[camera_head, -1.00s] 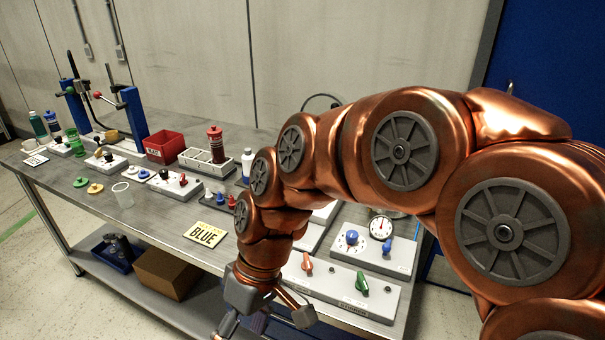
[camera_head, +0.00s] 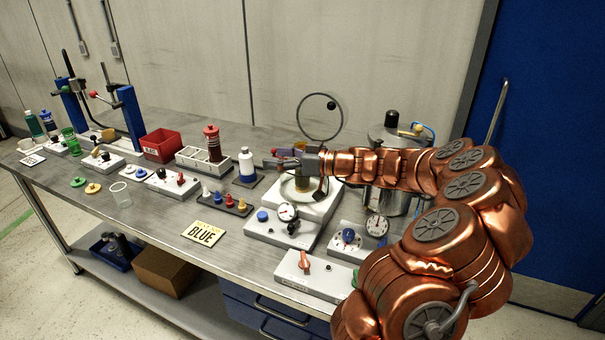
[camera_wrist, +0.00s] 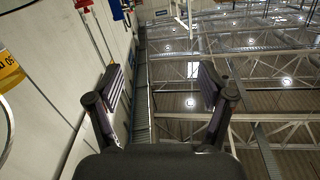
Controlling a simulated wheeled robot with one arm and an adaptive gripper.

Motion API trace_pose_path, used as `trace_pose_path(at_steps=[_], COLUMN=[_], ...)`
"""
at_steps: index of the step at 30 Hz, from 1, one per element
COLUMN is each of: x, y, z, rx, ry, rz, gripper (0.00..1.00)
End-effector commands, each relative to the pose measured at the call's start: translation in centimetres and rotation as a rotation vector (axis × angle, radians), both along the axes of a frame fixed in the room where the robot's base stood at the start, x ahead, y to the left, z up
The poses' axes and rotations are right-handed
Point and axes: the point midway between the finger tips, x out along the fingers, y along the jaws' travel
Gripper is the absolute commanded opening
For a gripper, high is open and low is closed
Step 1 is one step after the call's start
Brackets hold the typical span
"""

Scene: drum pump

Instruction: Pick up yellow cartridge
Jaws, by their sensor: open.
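My gripper is open and empty. In the wrist view its two fingers (camera_wrist: 165,95) are spread apart with only wall and ceiling between them. A yellow labelled surface (camera_wrist: 9,72) shows at the left edge there, cut off by the frame; I cannot tell whether it is the same object.
A white-and-blue bottle (camera_head: 247,167) stands left of my gripper. Behind it are a rack (camera_head: 190,160) with a red-brown canister (camera_head: 212,143) and a red bin (camera_head: 163,145). A wire ring (camera_head: 342,121) rises behind the gripper, with a metal pot (camera_head: 390,204) to the right.

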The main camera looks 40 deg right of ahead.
Motion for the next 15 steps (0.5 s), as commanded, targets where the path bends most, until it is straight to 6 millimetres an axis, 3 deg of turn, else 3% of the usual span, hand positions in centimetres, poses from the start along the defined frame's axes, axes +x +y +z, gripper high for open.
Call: trace_pose_path(at_steps=[1,3,6,10,15], x=[0.2,0.1,-0.3,-0.8,0.0], y=[-3.3,-7.1,-11.2,-14.0,-14.4], z=[-1.0,-1.9,-3.2,-4.1,-4.2], rx=[-0.005,-0.025,-0.054,-0.078,-0.087], ry=[-0.028,-0.068,-0.104,-0.127,-0.132], rz=[-0.069,-0.152,-0.241,-0.306,-0.322], gripper=[0.80,0.80,0.80,0.80,0.80])
